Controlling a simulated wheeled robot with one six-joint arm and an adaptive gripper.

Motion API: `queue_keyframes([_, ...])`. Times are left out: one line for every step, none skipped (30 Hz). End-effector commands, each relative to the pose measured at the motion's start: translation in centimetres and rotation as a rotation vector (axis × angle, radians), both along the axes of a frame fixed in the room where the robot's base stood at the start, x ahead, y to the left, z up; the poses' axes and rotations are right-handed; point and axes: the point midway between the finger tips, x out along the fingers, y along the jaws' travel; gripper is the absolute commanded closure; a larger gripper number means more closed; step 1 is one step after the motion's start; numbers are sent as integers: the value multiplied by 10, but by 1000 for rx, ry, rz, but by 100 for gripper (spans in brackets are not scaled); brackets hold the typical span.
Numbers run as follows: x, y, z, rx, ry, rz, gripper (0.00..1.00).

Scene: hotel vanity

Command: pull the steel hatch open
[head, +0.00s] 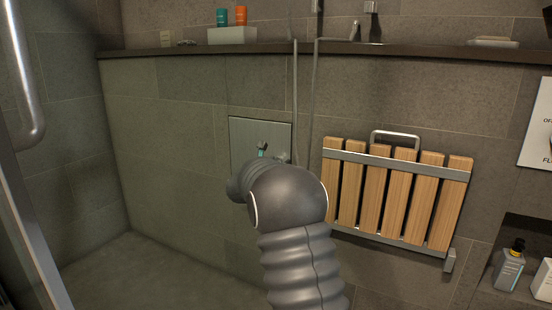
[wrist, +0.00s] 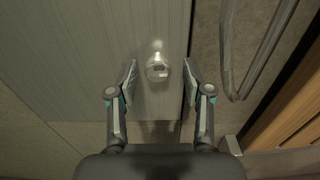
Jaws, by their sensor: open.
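The steel hatch (head: 243,130) is a grey square panel set in the tiled wall, left of the wooden seat. My arm covers its lower part in the head view. In the wrist view the hatch (wrist: 80,45) fills the upper left, with its right edge beside my right finger. A small round shiny knob (wrist: 157,70) stands on it near that edge. My gripper (wrist: 159,80) is open, with one finger on either side of the knob. I see gaps between the knob and both fingers. No gap shows at the hatch's edge.
A folded wooden slat seat (head: 395,195) hangs on the wall to the right. A shower hose (head: 313,95) hangs just right of the hatch. A ledge (head: 330,47) with bottles in a tray runs above. A glass door with a metal handle (head: 25,80) stands at the left.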

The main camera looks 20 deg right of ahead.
Motion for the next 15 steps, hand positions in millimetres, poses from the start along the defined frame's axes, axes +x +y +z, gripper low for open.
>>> queue_keyframes([1, 0, 3, -4, -3, 0, 50])
queue_keyframes([1, 1, 6, -7, -6, 1, 50])
queue_keyframes([0, 2, 8, -10, -8, 1, 50])
queue_keyframes([0, 3, 10, -13, -10, 1, 50])
queue_keyframes([0, 4, 12, -14, -11, 1, 50])
queue_keyframes([-1, 5, 13, -16, -12, 2, 50])
queue_keyframes([-1, 5, 14, -17, -12, 2, 50])
queue_keyframes([-1, 5, 14, -18, -13, 2, 50])
queue_keyframes([-1, 6, 14, -18, -13, 2, 50])
queue_keyframes([-1, 6, 14, -19, -13, 2, 50])
queue_keyframes([-1, 6, 15, -19, -13, 2, 50])
queue_keyframes([-2, 6, 15, -19, -13, 2, 50])
queue_keyframes([-2, 7, 15, -20, -14, 2, 52])
queue_keyframes([-2, 7, 15, -20, -14, 2, 60])
queue_keyframes([-2, 7, 16, -20, -15, 2, 70])
